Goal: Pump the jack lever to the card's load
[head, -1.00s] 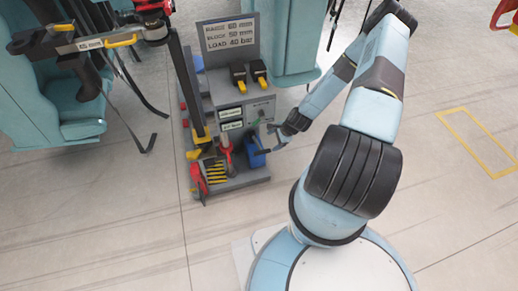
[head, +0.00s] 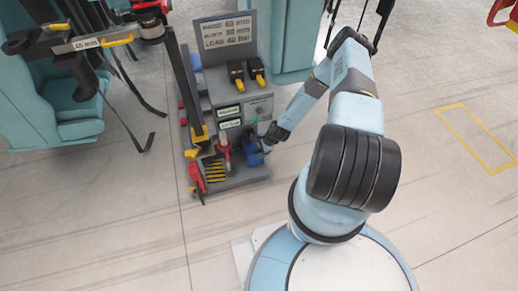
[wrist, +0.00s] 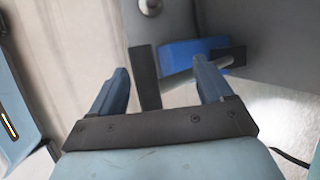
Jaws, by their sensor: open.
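The card (head: 226,33) stands on top of the grey cart and reads 60 mm, 50 mm for block and load 40 bar. The blue jack (head: 253,154) sits low at the cart's right side and also shows in the wrist view (wrist: 180,50). A grey rod (wrist: 190,75), which looks like the jack lever, slants in front of it in the wrist view. My gripper (head: 268,143) is right at the jack. In the wrist view my gripper (wrist: 163,80) is open, with the rod between or just beyond its fingers; contact cannot be told.
The grey cart (head: 235,96) carries black and yellow blocks (head: 246,73), a red tool (head: 223,152) and yellow pieces (head: 214,168). A dark post (head: 186,85) rises at its left. Teal seats (head: 72,105) stand behind left.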

